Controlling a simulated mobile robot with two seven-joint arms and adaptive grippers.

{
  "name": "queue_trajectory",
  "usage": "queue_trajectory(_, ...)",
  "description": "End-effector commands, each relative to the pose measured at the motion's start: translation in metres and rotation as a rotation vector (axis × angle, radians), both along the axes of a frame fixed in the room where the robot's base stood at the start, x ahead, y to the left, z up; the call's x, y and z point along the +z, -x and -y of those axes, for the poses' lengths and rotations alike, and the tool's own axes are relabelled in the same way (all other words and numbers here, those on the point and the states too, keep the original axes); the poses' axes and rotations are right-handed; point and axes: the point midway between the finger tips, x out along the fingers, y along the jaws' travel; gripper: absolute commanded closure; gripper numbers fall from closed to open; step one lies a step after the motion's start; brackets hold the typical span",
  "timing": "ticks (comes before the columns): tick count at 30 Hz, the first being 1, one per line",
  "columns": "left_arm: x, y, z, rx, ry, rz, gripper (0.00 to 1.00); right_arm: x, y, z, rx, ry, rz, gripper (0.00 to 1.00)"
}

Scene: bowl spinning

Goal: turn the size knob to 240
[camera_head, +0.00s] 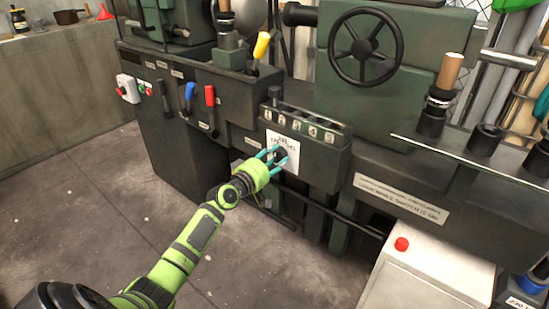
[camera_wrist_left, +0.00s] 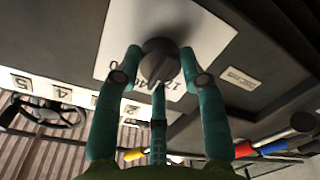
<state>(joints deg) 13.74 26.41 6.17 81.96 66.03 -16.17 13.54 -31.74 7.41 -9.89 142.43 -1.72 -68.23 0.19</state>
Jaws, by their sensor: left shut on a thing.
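The size knob (camera_head: 281,154) is a dark round knob on a white printed sheet (camera_head: 290,140) on the machine's front. It shows larger in the left wrist view (camera_wrist_left: 158,60), where the sheet (camera_wrist_left: 115,30) appears turned and its printed marks are partly covered. My left gripper (camera_head: 273,155), with teal fingers, is shut on the knob; in the left wrist view its fingers (camera_wrist_left: 158,70) stand on both sides, with a third below. I cannot read which mark the knob points to. My right gripper is not in view.
A row of numbered slots (camera_head: 305,130) sits just above the sheet. Blue (camera_head: 189,91) and red (camera_head: 210,95) levers are to the left, and a yellow-handled lever (camera_head: 261,46) above. A handwheel (camera_head: 365,46) is at the upper right. A white box with a red button (camera_head: 401,244) stands lower right.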

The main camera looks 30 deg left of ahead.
Motion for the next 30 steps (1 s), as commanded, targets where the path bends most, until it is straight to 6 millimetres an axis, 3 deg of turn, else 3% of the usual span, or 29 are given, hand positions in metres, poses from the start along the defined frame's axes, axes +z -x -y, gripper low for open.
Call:
queue_trajectory(1, 0.0066, -0.0011, -0.0037, 0.008, 0.007, 0.013, 0.92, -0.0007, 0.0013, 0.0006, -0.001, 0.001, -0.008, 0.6)
queue_trajectory(16, 0.0074, -0.001, -0.0048, 0.01, 0.022, 0.013, 0.92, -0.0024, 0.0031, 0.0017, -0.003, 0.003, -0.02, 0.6)
queue_trajectory(17, 0.0074, -0.001, -0.0048, 0.01, 0.022, 0.013, 0.47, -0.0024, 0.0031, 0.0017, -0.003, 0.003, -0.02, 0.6)
queue_trajectory(18, 0.0073, -0.001, -0.0048, 0.01, 0.022, 0.013, 0.36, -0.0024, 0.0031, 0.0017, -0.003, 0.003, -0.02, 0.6)
queue_trajectory(30, 0.0024, 0.0032, -0.0018, 0.003, 0.024, 0.003, 0.36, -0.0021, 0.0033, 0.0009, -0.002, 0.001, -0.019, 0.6)
